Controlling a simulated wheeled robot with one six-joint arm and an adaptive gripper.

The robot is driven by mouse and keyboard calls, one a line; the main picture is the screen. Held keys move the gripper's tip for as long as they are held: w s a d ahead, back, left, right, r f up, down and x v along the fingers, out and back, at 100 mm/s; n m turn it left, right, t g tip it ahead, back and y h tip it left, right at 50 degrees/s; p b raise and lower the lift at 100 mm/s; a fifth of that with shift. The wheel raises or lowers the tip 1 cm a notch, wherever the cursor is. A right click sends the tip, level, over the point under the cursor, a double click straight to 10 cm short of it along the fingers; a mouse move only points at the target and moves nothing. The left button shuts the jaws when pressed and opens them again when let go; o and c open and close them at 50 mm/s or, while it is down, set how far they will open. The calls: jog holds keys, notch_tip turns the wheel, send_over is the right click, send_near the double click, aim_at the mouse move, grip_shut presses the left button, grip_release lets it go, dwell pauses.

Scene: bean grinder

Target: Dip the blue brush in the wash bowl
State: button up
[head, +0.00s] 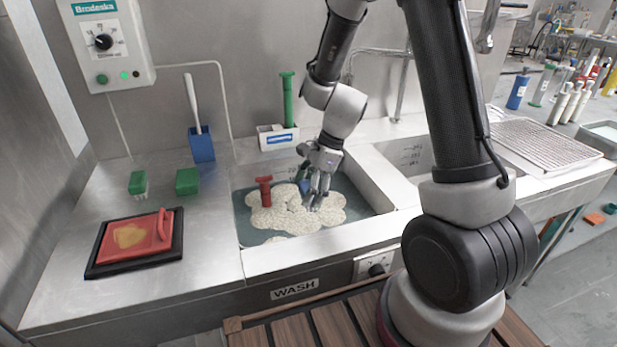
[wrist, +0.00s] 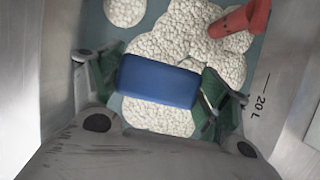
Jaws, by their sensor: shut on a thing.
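The wash bowl (head: 362,205) is a sunken steel sink marked WASH, holding grey-blue water and white foam (head: 285,215). My gripper (head: 316,198) points down inside the bowl's area, over the foam. It is shut on the blue brush (wrist: 158,82), whose blue block sits between the green-padded fingers in the wrist view. In the head view only a small bit of the blue brush (head: 304,186) shows behind the fingers. Its underside is hidden, so I cannot tell whether it touches the foam or water.
A red tool (head: 264,190) stands in the foam left of my gripper. Two green blocks (head: 187,181), a red pad on a black tray (head: 96,268) and a blue holder (head: 202,145) are on the left counter. A second sink (head: 405,155) lies to the right.

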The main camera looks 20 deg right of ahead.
aim_at(308, 188)
notch_tip(308, 188, down, 9)
jog(key=shift+r, duration=0.2)
dwell(0.3)
jog(key=shift+r, duration=0.1)
dwell(0.4)
notch_tip(308, 188, up, 15)
jog(key=shift+r, duration=0.85)
